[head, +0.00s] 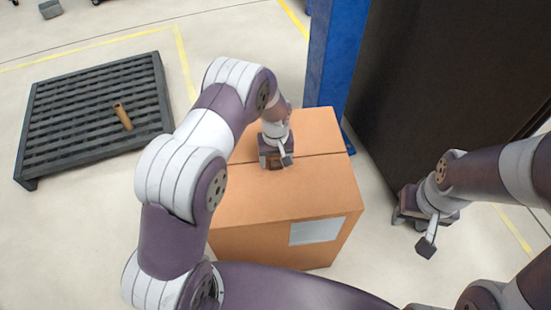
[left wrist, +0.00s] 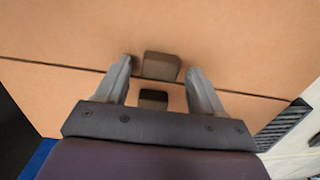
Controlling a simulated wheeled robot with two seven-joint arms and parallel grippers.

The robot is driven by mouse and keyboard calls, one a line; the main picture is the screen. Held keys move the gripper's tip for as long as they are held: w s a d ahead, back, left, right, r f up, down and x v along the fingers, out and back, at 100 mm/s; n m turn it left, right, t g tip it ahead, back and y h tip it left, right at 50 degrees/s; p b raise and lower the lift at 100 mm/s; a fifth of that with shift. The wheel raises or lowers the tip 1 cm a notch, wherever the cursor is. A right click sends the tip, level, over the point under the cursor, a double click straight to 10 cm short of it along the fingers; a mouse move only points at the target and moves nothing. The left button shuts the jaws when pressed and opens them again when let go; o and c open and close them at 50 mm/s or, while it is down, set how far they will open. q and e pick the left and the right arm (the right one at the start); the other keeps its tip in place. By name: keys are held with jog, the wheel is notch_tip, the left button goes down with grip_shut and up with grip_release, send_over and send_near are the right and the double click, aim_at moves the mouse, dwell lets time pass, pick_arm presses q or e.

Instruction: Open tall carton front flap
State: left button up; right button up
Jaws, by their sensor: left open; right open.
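The tall brown carton (head: 290,195) stands upright in front of me with a pale label (head: 316,230) on its near side. Its top flaps lie flat and meet at a dark seam (left wrist: 60,64). In the left wrist view a brown tab (left wrist: 161,66) stands on the near flap beside the seam, and a darker tab (left wrist: 153,98) sits on the far flap. My left gripper (head: 277,162) is over the carton top at the seam, open. Its fingers are on either side of the near tab, apart from it. My right gripper (head: 425,222) is open and empty, right of the carton.
A blue post (head: 335,65) rises just behind the carton. A large dark panel (head: 430,80) stands behind and to the right. The floor between pallet and carton is clear.

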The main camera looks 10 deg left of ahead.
pick_arm(q)
grip_shut()
jog(key=shift+r, duration=0.15)
